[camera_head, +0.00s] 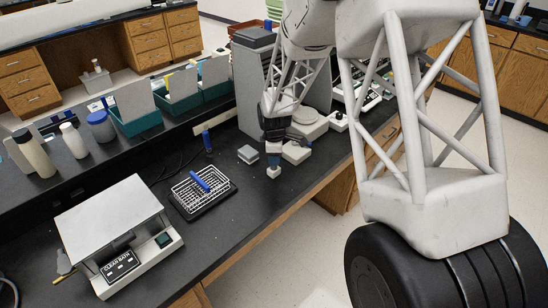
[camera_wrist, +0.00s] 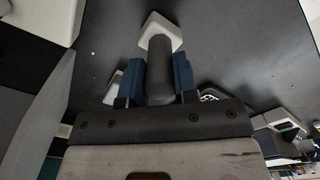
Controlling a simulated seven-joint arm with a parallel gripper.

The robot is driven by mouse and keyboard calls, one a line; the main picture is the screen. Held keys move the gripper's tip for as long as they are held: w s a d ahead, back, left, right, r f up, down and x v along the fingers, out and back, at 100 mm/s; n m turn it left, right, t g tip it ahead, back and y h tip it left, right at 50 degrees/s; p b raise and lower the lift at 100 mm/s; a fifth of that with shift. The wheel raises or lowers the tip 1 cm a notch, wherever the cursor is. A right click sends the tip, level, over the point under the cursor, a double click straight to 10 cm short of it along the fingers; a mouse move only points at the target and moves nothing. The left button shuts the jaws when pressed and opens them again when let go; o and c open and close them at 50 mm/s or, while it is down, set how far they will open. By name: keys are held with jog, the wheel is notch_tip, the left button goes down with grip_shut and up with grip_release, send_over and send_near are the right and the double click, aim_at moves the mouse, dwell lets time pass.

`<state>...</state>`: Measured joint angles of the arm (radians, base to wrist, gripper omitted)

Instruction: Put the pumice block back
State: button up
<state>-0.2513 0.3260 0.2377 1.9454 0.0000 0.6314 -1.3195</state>
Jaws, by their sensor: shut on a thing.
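My gripper (camera_head: 274,157) is over the black bench with its blue fingers pointing down. The wrist view shows the fingers (camera_wrist: 160,78) shut on a dark grey, rounded, handle-like piece (camera_wrist: 160,65). A small pale block (camera_head: 273,172), which looks like the pumice block, is at the far end of this piece. It also shows in the wrist view (camera_wrist: 166,30), just beyond the fingertips. I cannot tell whether its underside touches the bench. The place where the block belongs is not clearly identifiable.
A small grey box (camera_head: 248,154) is left of my gripper and a white item (camera_head: 296,152) is close on its right. A wire rack (camera_head: 203,189) with a blue item stands front left, near the clean bath (camera_head: 125,245). The bench in front is clear.

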jog(key=shift+f, duration=0.15)
jog(key=o, duration=0.9)
notch_tip(320, 180, up, 12)
jog(key=shift+r, duration=0.15)
dwell(0.4)
dwell(0.8)
